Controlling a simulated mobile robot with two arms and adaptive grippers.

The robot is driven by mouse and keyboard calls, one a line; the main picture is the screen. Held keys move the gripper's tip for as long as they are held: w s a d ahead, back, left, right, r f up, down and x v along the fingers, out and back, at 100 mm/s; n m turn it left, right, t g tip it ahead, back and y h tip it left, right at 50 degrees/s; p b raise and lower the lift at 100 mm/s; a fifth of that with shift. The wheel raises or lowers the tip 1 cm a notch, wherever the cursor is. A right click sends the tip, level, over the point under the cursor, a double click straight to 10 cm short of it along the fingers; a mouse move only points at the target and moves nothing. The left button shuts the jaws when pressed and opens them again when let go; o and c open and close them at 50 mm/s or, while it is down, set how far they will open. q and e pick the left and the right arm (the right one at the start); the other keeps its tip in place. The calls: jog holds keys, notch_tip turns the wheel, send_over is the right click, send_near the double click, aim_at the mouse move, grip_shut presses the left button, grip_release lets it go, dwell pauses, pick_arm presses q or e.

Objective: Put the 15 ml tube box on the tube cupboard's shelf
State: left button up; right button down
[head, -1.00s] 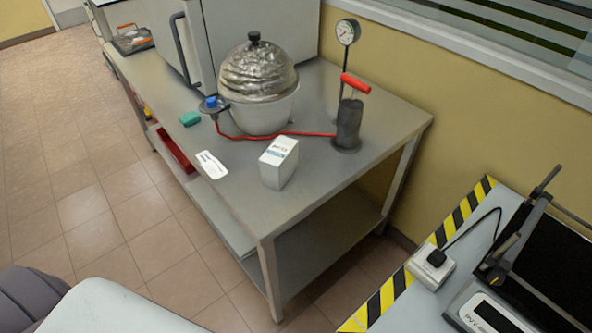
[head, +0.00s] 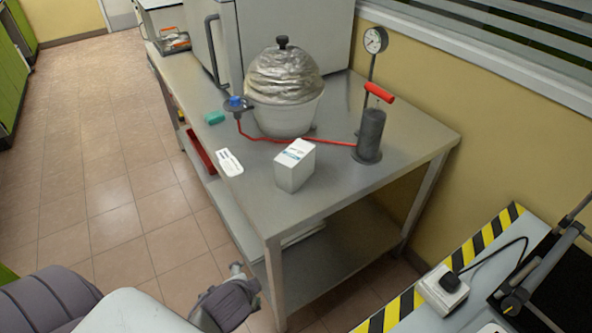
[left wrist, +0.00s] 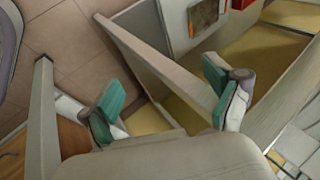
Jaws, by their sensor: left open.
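A small white box (head: 295,166) with a printed label stands upright on the grey metal table (head: 240,195), near its front edge. It looks like the 15 ml tube box, but its lettering is too small to read. My left gripper (head: 237,268) shows partly at the bottom of the head view, beside the table's near leg and below the tabletop, well apart from the box. In the left wrist view my left gripper (left wrist: 165,95) is open, its teal-padded fingers spread with nothing held. I cannot identify the tube cupboard. My right gripper is not in view.
A striped-edge bench (head: 400,310) is at lower right. Floor is clear at left.

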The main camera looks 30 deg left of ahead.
pick_arm(q)
jog(key=w+a+r+m+t, duration=0.2)
jog(key=w+r+m+t, duration=0.1)
jog(key=r+m, duration=0.3)
jog(key=w+a+r+m+t, duration=0.1)
jog(key=w+r+m+t, duration=0.3)
jog(key=w+r+m, duration=0.1)
jog(key=w+a+r+m+t, duration=0.2)
jog(key=w+r+m+t, duration=0.1)
jog(key=r+m, duration=0.4)
jog(key=shift+w+a, duration=0.35)
jog(key=shift+w, duration=0.4)
notch_tip(320, 180, up, 2)
jog(key=w+d+m+t+h, duration=0.2)
jog(key=m+h, duration=0.2)
jog(key=m, duration=0.6)
jog(key=m+h+p, duration=0.2)
send_near(295, 152)
jog(key=w, duration=0.4)
jog(key=shift+g, duration=0.3)
jog(key=shift+w+d, duration=0.25)
jog(key=shift+w, duration=0.75)
jog(key=shift+w+d, duration=0.3)
jog(key=shift+w, duration=0.7)
jog(key=shift+w+d, duration=0.25)
jog(key=shift+w, duration=0.75)
jog(key=shift+r, duration=0.1)
